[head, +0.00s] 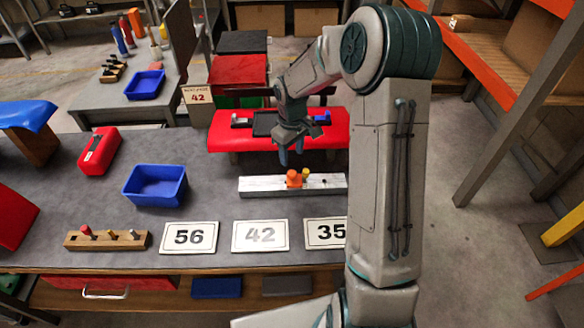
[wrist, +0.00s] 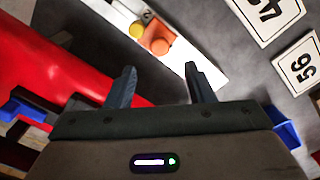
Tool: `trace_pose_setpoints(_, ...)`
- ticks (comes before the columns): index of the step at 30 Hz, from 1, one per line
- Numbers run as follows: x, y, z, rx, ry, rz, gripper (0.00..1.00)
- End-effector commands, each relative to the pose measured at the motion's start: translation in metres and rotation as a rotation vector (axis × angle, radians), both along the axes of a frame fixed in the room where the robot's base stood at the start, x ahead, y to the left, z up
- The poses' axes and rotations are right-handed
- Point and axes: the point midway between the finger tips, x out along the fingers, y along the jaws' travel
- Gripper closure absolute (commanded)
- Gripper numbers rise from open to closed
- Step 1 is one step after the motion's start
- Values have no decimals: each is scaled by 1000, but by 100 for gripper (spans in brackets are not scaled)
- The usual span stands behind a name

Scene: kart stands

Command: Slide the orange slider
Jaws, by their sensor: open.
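The orange slider (head: 294,179) sits on a pale metal rail (head: 262,186) on the grey table, near the rail's middle. A yellow knob (head: 305,173) stands just right of it. In the wrist view, the orange slider (wrist: 155,40) shows beyond the fingertips, with the yellow knob (wrist: 137,29) to its left, both on the white rail (wrist: 205,62). My gripper (head: 291,155) is open and empty, above and just behind the rail. Its two fingers also show in the wrist view (wrist: 162,80), apart from the slider. The rail's right end is near my arm, which hides part of that side.
Number cards 56 (head: 188,238), 42 (head: 260,235) and 35 (head: 326,233) lie in front of the rail. A red padded block (head: 228,137) is behind it. A blue bin (head: 154,186) and a wooden peg block (head: 105,241) are on the left.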

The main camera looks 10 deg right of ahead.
Motion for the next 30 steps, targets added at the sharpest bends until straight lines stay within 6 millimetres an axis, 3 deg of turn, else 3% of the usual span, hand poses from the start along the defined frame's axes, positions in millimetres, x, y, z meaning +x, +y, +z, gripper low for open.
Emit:
trace_pose_setpoints(6, -1, 0, -44, 0, 5, -1, 52)
trace_pose_setpoints(12, -1, 0, -69, -1, 3, -1, 52)
trace_pose_setpoints(25, 0, 0, -79, -1, -1, -1, 52)
trace_pose_setpoints(26, 0, 0, -79, -1, -1, -1, 57)
trace_pose_setpoints(30, 0, 0, -79, -1, -1, -1, 96)
